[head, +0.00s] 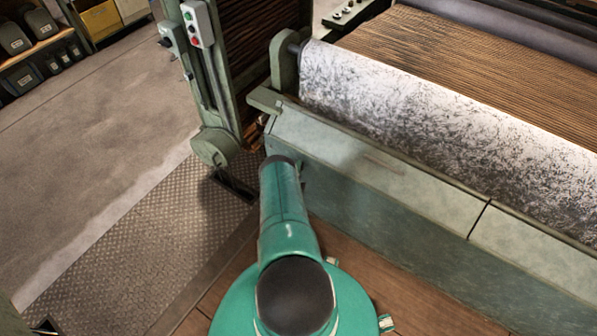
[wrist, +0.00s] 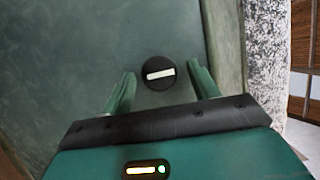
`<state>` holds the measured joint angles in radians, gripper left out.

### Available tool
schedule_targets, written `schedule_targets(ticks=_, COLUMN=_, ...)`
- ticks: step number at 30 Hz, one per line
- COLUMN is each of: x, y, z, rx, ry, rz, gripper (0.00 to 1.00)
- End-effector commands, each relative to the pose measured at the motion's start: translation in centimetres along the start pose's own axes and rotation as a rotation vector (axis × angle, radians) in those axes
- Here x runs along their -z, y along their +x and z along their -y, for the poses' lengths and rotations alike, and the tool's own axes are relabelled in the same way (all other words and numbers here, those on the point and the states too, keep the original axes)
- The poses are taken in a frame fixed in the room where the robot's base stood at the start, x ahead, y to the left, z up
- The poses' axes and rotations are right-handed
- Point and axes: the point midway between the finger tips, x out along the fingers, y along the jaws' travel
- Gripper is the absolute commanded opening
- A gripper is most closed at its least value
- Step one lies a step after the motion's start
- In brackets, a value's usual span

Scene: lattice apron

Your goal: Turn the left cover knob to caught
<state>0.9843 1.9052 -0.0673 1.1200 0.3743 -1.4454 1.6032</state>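The cover knob (wrist: 158,73) is a round black disc with a white bar across it, set on a green metal panel (wrist: 95,40). In the wrist view the bar lies nearly level, its right end slightly higher. My gripper (wrist: 161,69) is open, with one green finger to the left of the knob and one to the right. A gap shows between each finger and the knob. In the head view my arm reaches toward the left part of the green cover (head: 370,160); the knob and my gripper are hidden there.
A speckled pale roller (head: 430,120) lies behind the cover, with brown strands beyond. A green post with a push-button box (head: 197,24) stands at left. Textured floor plate (head: 150,240) and open grey floor (head: 90,130) lie left. A seam divides the cover.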

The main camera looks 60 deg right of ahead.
Motion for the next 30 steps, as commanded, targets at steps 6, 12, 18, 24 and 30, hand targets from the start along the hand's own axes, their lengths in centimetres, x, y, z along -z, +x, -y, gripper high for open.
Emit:
schedule_targets(ticks=6, x=0.1, y=0.0, z=0.0, rx=0.0, ry=-0.001, rz=-0.001, gripper=0.6)
schedule_targets(ticks=12, x=0.1, y=-1.2, z=-0.1, rx=-0.002, ry=-0.002, rz=-0.002, gripper=0.6)
schedule_targets(ticks=18, x=0.0, y=-5.1, z=-0.1, rx=-0.005, ry=-0.003, rz=-0.001, gripper=0.6)
schedule_targets(ticks=24, x=0.1, y=-9.5, z=-0.1, rx=-0.003, ry=-0.002, rz=-0.001, gripper=0.6)
schedule_targets(ticks=30, x=0.0, y=-12.8, z=-0.1, rx=-0.002, ry=-0.002, rz=0.0, gripper=0.6)
